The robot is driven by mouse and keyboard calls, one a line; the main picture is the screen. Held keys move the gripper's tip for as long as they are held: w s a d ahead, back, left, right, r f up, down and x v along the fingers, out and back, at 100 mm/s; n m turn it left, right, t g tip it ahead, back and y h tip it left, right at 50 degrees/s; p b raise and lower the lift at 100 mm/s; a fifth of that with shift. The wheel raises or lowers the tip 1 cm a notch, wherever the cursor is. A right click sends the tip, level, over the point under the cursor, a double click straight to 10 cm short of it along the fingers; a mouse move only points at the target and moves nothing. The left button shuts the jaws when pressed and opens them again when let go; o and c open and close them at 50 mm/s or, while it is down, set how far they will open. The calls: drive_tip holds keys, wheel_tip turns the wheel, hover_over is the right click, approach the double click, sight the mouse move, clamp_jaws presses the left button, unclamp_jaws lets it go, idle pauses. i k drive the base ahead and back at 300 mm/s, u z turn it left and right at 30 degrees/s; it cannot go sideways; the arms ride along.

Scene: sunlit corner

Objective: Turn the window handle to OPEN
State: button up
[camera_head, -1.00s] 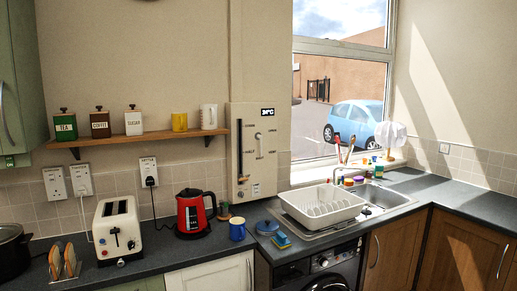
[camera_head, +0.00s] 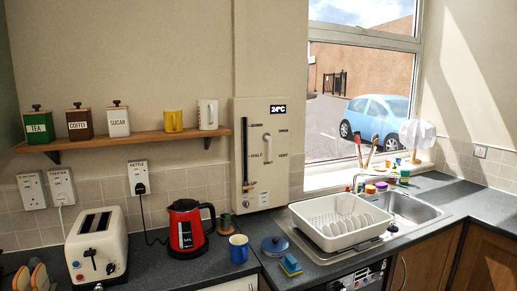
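A pale wall panel (camera_head: 276,180) hangs between the shelf and the window. A light-coloured lever handle (camera_head: 267,149) is on it, with its pivot at the top and its arm hanging straight down. Small labels surround the handle: OPEN at upper right, HALF at lower left, VENT at lower right; the upper-left one is too small to read surely. The handle does not point at OPEN. The panel also has a dark vertical slider track (camera_head: 245,145) and a 24°C display (camera_head: 278,109). The window (camera_head: 362,80) is behind the sink. My gripper is not in view.
A toaster (camera_head: 95,247) stands left. The wooden shelf (camera_head: 110,142) ends beside the panel.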

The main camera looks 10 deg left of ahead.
sight(268, 138)
drive_tip(key=u, duration=0.4)
drive_tip(key=i, duration=1.1)
drive_tip(key=u, duration=0.65)
